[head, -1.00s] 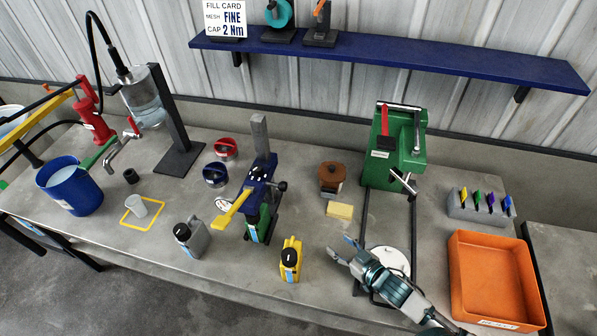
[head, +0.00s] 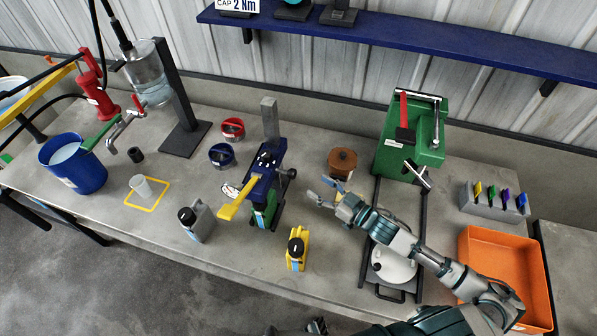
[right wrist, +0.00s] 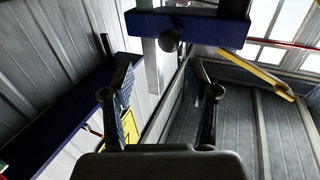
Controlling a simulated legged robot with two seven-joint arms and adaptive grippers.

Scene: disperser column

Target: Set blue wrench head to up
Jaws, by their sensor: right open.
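A round blue piece with a dark top (head: 221,155), which I take for the blue wrench head, lies on the bench left of the blue-and-green press (head: 266,165). Its setting is too small to read. A similar red piece (head: 232,129) lies behind it. My right gripper (head: 332,190) is open and empty above the bench, right of the press. In the right wrist view its fingers (right wrist: 160,75) are apart, with a blue block and dark knob (right wrist: 190,27) beyond. A small part of what seems my left gripper (head: 298,328) shows at the bottom edge; its jaws are unclear.
The press has a yellow lever (head: 236,198). A yellow bottle (head: 297,249) and a grey bottle (head: 196,220) stand in front. A brown pot (head: 342,161) is behind my right gripper. A green machine (head: 412,140) and an orange tray (head: 502,245) are at right.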

